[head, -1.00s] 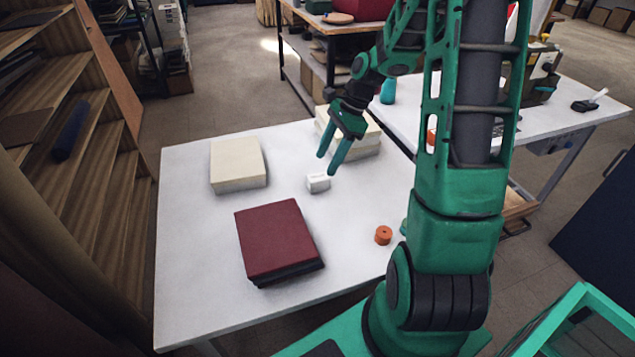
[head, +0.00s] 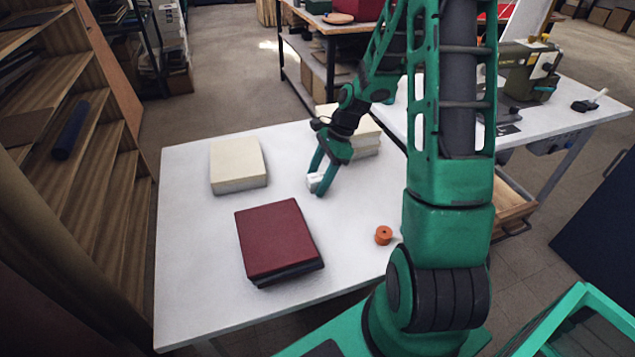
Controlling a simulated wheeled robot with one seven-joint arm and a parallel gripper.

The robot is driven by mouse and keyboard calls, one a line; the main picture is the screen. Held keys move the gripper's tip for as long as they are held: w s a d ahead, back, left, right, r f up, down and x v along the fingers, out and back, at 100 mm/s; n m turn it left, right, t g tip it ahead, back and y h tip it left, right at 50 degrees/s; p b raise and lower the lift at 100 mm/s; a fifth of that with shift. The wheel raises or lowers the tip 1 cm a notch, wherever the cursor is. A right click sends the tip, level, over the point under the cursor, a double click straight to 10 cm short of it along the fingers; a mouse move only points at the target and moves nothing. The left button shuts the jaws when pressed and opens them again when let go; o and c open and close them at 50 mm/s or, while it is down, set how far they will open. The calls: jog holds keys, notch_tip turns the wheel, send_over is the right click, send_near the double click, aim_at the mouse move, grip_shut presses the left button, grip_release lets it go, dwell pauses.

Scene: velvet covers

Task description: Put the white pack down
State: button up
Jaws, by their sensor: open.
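The small white pack (head: 314,182) sits on the white table (head: 190,290), near the middle, between the cream block and the cream stack. My gripper (head: 317,181) points down at the pack with its green fingers spread. One finger is on the far left side of the pack and the other on its near right side. The fingers partly hide the pack, and I cannot tell whether they touch it.
A cream block (head: 238,165) lies left of the pack. A dark red block (head: 275,238) lies in front of it. A cream stack (head: 365,140) stands behind my gripper. An orange spool (head: 383,235) is at the right. The table's left front is clear.

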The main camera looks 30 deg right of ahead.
jog(key=c, duration=1.2)
